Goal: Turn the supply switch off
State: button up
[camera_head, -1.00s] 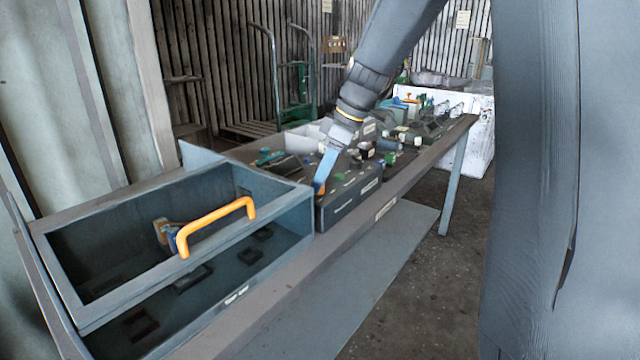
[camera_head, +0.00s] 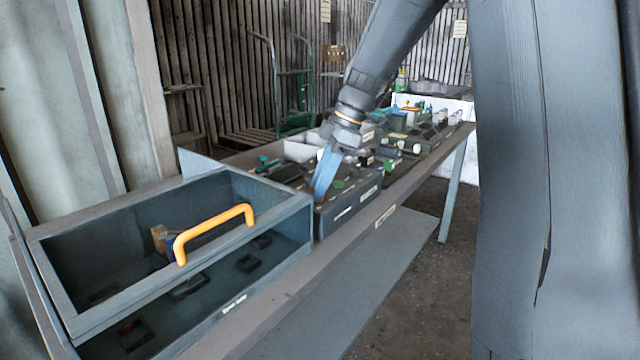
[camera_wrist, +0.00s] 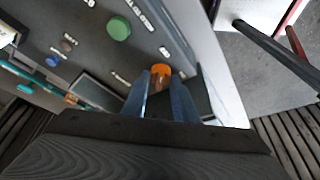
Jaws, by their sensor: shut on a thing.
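My gripper (camera_wrist: 166,92) points down at the dark control box (camera_head: 345,210) on the bench. In the wrist view its two blue fingers are shut on an orange knob (camera_wrist: 161,70) on the panel, which I take to be the supply switch. The panel's labels are too blurred to read. In the head view the blue fingers (camera_head: 318,188) reach the box's near left corner, and the orange knob is hidden there. A green round button (camera_wrist: 118,28) sits on the same panel, apart from the fingers.
A grey housing with an orange handle (camera_head: 213,228) stands just left of the box. Several other parts and boxes (camera_head: 405,125) crowd the bench further back. A white crate (camera_head: 462,165) stands beyond its far end.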

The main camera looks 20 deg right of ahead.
jog(key=o, duration=1)
jog(key=shift+b+v, duration=0.3)
jog(key=shift+v, duration=3.6)
jog(key=shift+d, duration=0.15)
